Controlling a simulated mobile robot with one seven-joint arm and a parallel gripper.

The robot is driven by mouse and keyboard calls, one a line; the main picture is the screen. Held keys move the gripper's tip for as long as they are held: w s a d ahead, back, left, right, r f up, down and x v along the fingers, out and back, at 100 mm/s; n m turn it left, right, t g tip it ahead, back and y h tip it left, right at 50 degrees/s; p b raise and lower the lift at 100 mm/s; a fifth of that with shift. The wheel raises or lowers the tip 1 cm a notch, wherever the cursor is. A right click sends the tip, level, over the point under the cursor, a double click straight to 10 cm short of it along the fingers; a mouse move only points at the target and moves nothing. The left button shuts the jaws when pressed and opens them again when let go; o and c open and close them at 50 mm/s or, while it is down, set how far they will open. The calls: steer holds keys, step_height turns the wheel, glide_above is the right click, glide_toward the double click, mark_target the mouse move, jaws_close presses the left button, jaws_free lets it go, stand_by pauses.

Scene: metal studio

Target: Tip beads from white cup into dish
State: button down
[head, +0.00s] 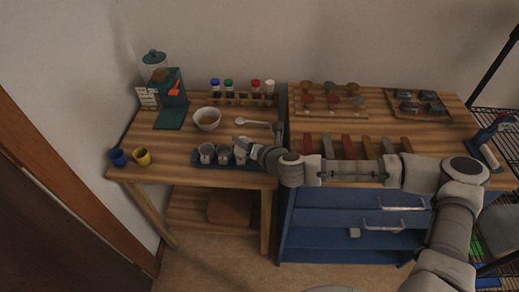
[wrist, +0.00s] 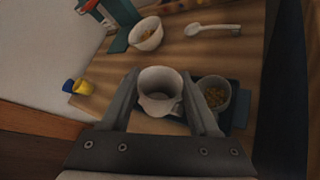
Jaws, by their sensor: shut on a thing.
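My gripper (wrist: 161,76) is shut on a white cup (wrist: 159,92), with a finger on each side of it. The cup looks roughly upright, and I see no beads inside it. In the head view my gripper (head: 243,146) is over the right end of a dark tray (head: 196,160) of small cups and partly hides them. A white dish (wrist: 146,38) with some tan beads in it stands beyond the held cup to the left; it also shows in the head view (head: 207,119). Another cup (wrist: 214,95) with beads stands right of the held one.
A white spoon (head: 252,122) lies right of the dish. A blue cup (head: 117,157) and a yellow cup (head: 142,156) stand at the table's left front corner. A green stand (head: 170,100) and a rack of capped tubes (head: 242,99) are at the back.

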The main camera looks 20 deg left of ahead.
steer(key=shift+s+a+f+n+t+h+b, duration=0.3)
steer(key=shift+s+a+n+t, duration=0.2)
steer(key=shift+s+a+n, duration=0.25)
steer(key=shift+s+a+f+n+t+h+b, duration=0.2)
steer(key=shift+s+a+f+n+t+h, duration=0.1)
steer(key=shift+s+a+n+t, duration=0.35)
steer(key=shift+s+a+f+n+t+h+b, duration=0.3)
steer(key=shift+s+a+n, duration=0.25)
steer(key=shift+s+n, duration=0.35)
steer(key=shift+s, duration=0.1)
